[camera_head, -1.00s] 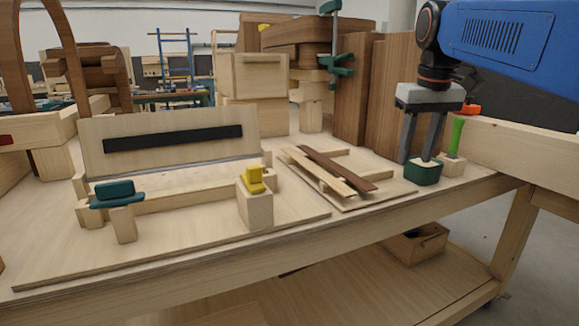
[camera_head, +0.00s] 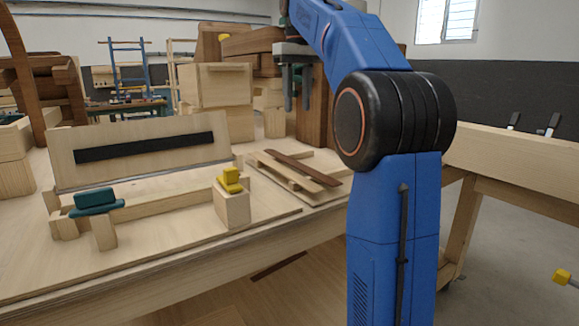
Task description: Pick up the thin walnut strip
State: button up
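A thin dark brown walnut strip (camera_head: 305,167) lies slantwise across paler wood strips (camera_head: 287,172) on a low flat board on the bench. My gripper (camera_head: 296,106) is above and behind the strip in the picture, pointing down, with its two grey fingers apart and nothing seen between them. It does not touch the strip. Another dark brown strip (camera_head: 279,267) shows on the lower shelf under the bench. My blue arm hides the right end of the bench.
A yellow piece sits on a wood block (camera_head: 232,208) left of the strips. A teal piece (camera_head: 96,202) rests on wood supports at the left. An upright panel with a black bar (camera_head: 145,148) stands behind. Wooden box forms (camera_head: 217,90) stand at the back.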

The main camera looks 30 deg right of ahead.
send_over(297, 164)
jog(key=f, duration=1)
jog(key=shift+w+d+f, duration=0.15)
jog(key=shift+w+f, duration=0.05)
jog(key=shift+f, duration=0.05)
jog(key=shift+s+f, duration=0.1)
jog(key=shift+f, duration=2.5)
jog(key=c, duration=0.8)
